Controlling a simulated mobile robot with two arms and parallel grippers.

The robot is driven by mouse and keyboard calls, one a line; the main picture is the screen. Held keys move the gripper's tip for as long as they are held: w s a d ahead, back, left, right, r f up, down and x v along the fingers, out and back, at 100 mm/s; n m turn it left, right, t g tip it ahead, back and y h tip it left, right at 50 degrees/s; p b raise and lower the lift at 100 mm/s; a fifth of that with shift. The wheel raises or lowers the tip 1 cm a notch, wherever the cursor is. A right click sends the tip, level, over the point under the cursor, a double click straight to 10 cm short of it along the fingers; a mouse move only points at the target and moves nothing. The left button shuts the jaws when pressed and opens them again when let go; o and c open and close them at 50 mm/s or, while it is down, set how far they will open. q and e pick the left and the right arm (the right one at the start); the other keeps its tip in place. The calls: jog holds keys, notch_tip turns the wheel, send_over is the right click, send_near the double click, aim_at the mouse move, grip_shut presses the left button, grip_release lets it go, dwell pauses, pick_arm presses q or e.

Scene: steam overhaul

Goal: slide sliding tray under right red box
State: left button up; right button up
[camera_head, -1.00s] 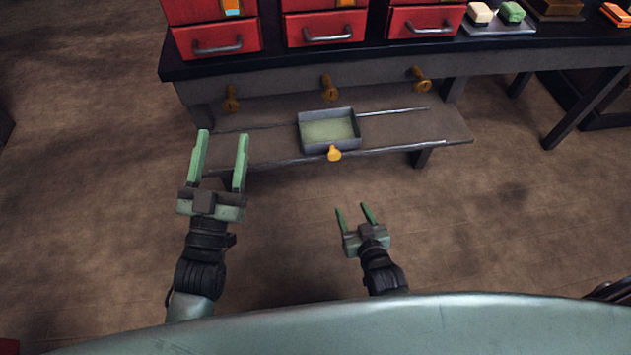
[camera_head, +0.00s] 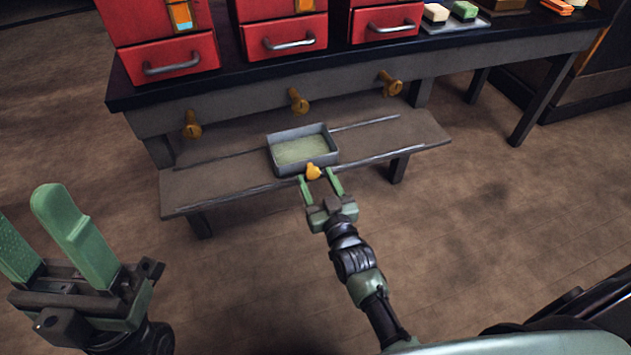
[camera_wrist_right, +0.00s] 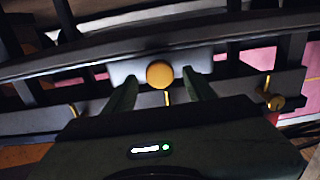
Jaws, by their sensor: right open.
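The sliding tray (camera_head: 303,146), grey with a pale green inside, sits on rails on the low shelf, roughly below the middle red box (camera_head: 284,28). Its round yellow knob (camera_head: 313,171) faces me. My right gripper (camera_head: 320,183) is open, with its fingers on either side of the knob; I cannot tell whether they touch it. The knob (camera_wrist_right: 159,74) also shows between the fingertips in the right wrist view. The right red box (camera_head: 385,18) stands on the bench, further right than the tray. My left gripper (camera_head: 45,235) is open and empty at the lower left, away from the shelf.
The low shelf (camera_head: 400,135) has free rail to the right and left of the tray. Several brass knobs (camera_head: 298,100) stick out from the bench front above it. The left red box (camera_head: 160,40) stands on the bench. A bench leg (camera_head: 540,100) is at the right.

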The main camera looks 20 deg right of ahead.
jog(key=shift+w, duration=0.45)
grip_shut()
dwell(1.1)
